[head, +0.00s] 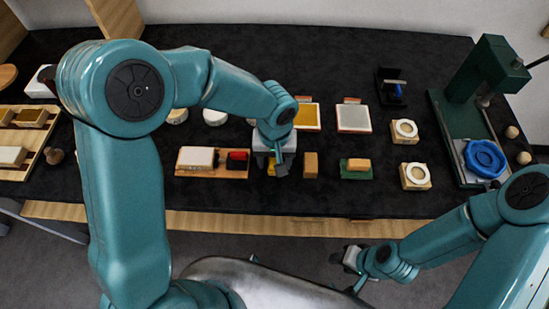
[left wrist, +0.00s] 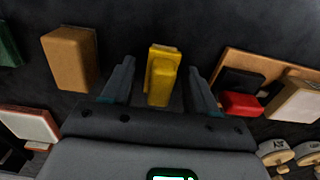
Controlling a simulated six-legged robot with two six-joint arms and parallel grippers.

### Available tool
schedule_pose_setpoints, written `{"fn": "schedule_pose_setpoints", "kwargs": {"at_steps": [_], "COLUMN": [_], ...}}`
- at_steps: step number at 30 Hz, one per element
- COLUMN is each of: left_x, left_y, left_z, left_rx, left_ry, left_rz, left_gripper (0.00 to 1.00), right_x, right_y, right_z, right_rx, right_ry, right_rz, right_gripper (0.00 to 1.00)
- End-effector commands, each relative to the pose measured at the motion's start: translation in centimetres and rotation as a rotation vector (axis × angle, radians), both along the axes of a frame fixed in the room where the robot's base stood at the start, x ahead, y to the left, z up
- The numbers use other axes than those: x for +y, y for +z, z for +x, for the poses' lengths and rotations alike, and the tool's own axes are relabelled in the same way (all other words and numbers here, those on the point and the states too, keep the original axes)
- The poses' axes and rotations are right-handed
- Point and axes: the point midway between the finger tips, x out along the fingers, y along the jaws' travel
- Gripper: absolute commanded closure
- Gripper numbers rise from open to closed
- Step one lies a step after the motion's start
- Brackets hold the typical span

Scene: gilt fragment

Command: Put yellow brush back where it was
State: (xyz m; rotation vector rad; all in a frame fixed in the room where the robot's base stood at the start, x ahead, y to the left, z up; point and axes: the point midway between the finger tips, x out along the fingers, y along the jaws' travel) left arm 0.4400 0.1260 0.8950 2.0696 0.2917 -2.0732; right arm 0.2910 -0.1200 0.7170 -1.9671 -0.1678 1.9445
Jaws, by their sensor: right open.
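The yellow brush (left wrist: 161,76) stands out in the left wrist view between the two fingers of my left gripper (left wrist: 160,88). There is a visible gap on each side, so the fingers are apart and not closed on it. In the head view my left gripper (head: 274,164) hangs low over the black table top, and only a small yellow patch of the brush (head: 271,167) shows beside it. Whether the brush touches the table is hard to tell. My right gripper (head: 350,260) is open and empty, in front of the table edge.
A tan block (head: 310,165) stands just right of the left gripper. A wooden board (head: 213,171) with a white block and a red-black item lies to its left. A green pad (head: 356,173) with an orange block is farther right. A green press (head: 477,80) stands at the right.

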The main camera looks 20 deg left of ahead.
Motion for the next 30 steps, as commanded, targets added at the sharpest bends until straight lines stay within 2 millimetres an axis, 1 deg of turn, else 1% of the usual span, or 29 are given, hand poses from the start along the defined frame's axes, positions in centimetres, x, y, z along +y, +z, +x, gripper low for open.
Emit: {"fn": "schedule_pose_setpoints", "kwargs": {"at_steps": [5,8,11,18,21,25,30], "left_x": [0.0,0.0,0.0,0.0,0.0,0.0,0.0], "left_y": [0.1,0.7,2.4,8.1,10.0,11.6,12.4], "left_z": [0.0,0.0,0.2,0.2,0.1,0.1,0.0], "left_rx": [0.000,-0.001,-0.007,-0.007,-0.006,-0.003,0.000], "left_ry": [0.000,0.000,0.001,0.001,0.000,0.000,-0.001], "left_rz": [0.000,0.000,0.000,-0.002,-0.002,-0.001,0.000], "left_gripper": [0.41,0.41,0.41,0.41,0.41,0.41,0.41], "right_x": [0.0,0.0,0.0,0.0,0.0,0.0,0.0], "right_y": [0.1,0.7,0.4,0.3,0.4,0.4,0.4], "right_z": [0.0,0.0,0.0,0.0,0.0,0.0,0.0], "right_rx": [0.000,0.000,0.000,0.000,0.000,0.000,0.000], "right_ry": [0.000,0.000,0.000,0.000,0.000,0.000,0.000], "right_rz": [0.000,0.000,0.000,0.000,0.000,0.000,0.000], "right_gripper": [0.57,0.57,0.57,0.57,0.57,0.57,0.57]}}
